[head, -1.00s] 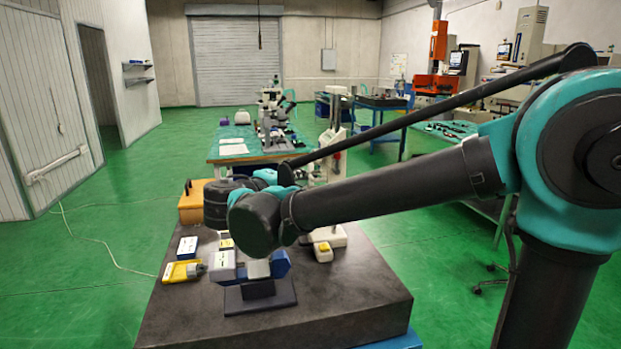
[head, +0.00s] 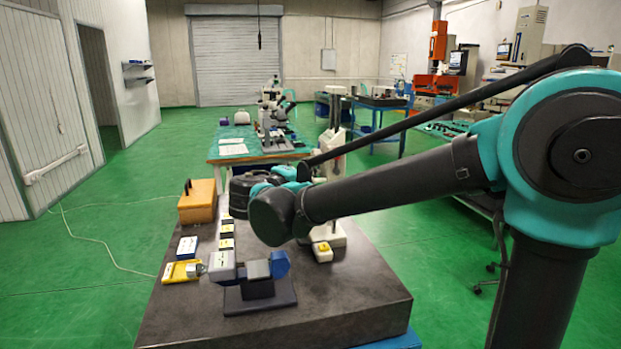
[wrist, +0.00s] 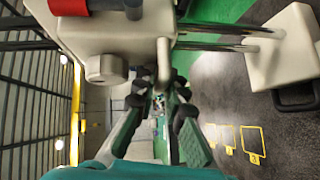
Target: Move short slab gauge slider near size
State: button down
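The gauge stands on the dark slab (head: 365,285), its post (head: 334,125) rising behind my arm. In the wrist view its slider (wrist: 105,30) is a large cream block with a round knob (wrist: 107,69) and a short rounded peg (wrist: 164,62). Two chrome rods (wrist: 225,30) run from the slider to the cream base (wrist: 280,55) at the right. My gripper (wrist: 160,95) is open, its dark fingertips either side of the peg's line with gaps showing. I cannot tell whether they touch the peg.
A micrometer (head: 225,266) in a stand (head: 260,299), a yellow tray (head: 180,272), a blue-white box (head: 187,246) and an orange case (head: 197,201) are on the slab. The slab's front right is bare.

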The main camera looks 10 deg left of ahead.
jog(key=shift+f, duration=0.1)
notch_tip(320, 180, down, 6)
dwell(0.6)
jog(key=c, duration=1.9)
grip_release()
jog(key=shift+s, duration=0.1)
jog(key=v, duration=1.2)
